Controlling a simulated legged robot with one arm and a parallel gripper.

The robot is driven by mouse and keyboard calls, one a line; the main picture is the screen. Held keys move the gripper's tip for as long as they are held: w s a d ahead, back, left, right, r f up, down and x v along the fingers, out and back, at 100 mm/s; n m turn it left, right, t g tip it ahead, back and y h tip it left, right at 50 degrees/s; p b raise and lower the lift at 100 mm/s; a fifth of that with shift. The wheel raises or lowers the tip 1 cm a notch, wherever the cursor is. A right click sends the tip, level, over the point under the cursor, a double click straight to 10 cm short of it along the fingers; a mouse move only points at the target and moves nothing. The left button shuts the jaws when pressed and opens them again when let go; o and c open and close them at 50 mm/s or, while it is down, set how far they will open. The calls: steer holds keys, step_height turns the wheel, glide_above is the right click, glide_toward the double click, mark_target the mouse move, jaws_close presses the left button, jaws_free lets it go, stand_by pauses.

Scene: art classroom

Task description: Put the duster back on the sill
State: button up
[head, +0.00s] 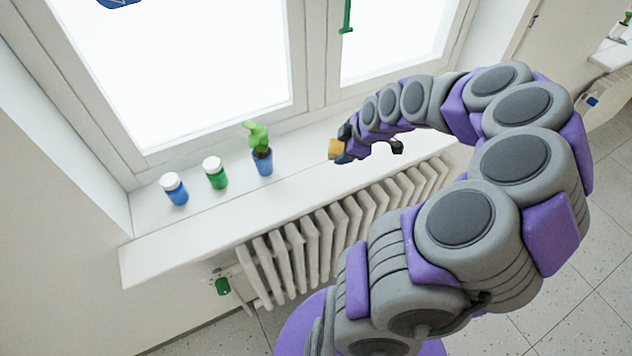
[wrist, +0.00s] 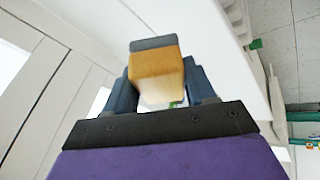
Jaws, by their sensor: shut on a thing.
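The duster (head: 336,149) is a small yellow-orange block. In the wrist view the duster (wrist: 157,75) has a grey strip along its top edge and sits between the two dark blue fingers. My gripper (head: 343,152) is shut on it. In the head view the gripper and duster appear in front of the white sill (head: 215,222), right of the potted plant. Whether the duster touches the sill or is held above it, I cannot tell. My arm hides part of the sill on the right.
On the sill stand a blue jar (head: 176,194) and a green jar (head: 217,178) with white lids, and a green plant in a blue pot (head: 263,163). A white radiator (head: 310,243) is below the sill. The sill between plant and gripper looks clear.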

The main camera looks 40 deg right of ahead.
steer(key=s+a+f+n+g+y+b, duration=0.1)
steer(key=s+a+f+g+y, duration=0.1)
steer(key=s+a+f, duration=0.3)
steer(key=s+a+f+n+g+y+b, duration=0.1)
steer(key=s+a+f, duration=0.1)
steer(key=a, duration=0.5)
steer(key=b, duration=0.1)
glide_above(313, 179)
steer(key=s+d, duration=0.1)
steer(key=shift+f, duration=0.7)
step_height(313, 179, down, 4)
steer(key=shift+w+r+b, duration=0.1)
steer(key=shift+r+b, duration=0.05)
steer(key=shift+b, duration=0.3)
steer(key=o, duration=0.9)
steer(key=shift+r, duration=0.1)
steer(key=shift+o, duration=0.2)
